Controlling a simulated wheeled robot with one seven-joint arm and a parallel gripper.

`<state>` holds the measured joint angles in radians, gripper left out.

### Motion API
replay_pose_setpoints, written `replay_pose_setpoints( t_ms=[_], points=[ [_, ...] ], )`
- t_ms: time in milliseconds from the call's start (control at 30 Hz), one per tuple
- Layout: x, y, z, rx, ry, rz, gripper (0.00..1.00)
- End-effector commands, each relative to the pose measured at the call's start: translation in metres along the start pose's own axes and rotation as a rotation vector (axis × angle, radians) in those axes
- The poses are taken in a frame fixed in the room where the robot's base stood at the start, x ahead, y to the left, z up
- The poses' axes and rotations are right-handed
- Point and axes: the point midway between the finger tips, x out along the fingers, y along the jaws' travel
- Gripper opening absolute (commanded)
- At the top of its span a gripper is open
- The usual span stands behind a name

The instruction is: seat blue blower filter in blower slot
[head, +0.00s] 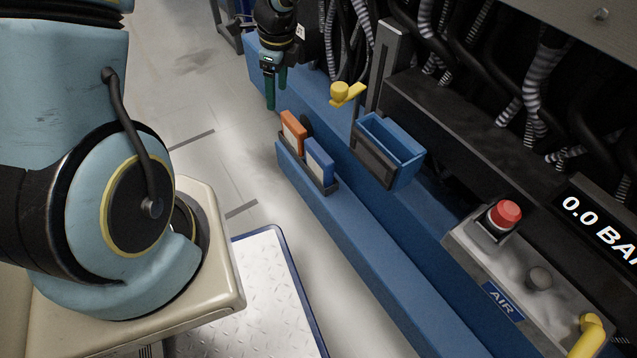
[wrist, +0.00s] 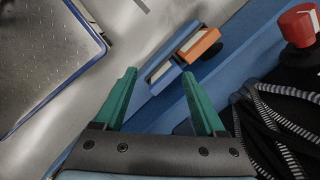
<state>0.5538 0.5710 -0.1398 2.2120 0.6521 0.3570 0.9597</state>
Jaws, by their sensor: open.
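The blue blower filter (head: 320,158), a flat block with a pale face, stands in a dark rack (head: 328,187) on the low blue ledge. An orange filter (head: 292,130) stands beside it. In the wrist view the blue filter (wrist: 162,76) shows between and beyond my green fingertips, with the orange filter (wrist: 199,46) past it. My gripper (head: 275,98) is open and empty, fingers pointing down, above and apart from the filters; its fingers also show in the wrist view (wrist: 158,73). I cannot make out which opening is the blower slot.
A blue open bin (head: 408,165) and a yellow handle (head: 346,93) are on the machine side. A red button (head: 505,213) sits on a grey panel at right. Hoses hang behind. The pale floor (head: 190,75) left of the ledge is clear.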

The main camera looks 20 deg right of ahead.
Motion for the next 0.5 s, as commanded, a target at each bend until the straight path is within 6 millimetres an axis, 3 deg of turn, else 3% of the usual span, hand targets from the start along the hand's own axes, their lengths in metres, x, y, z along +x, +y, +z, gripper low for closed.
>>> replay_pose_setpoints(
  t_ms=[33,200,333,500],
  points=[
    [0.044,-0.003,-0.021,0.108,0.003,-0.001,0.72],
    [0.11,-0.013,-0.069,0.434,0.009,-0.016,0.72],
    [0.141,-0.017,-0.095,0.601,0.013,-0.025,0.72],
    [0.157,-0.018,-0.109,0.699,0.015,-0.031,0.72]
  ],
)
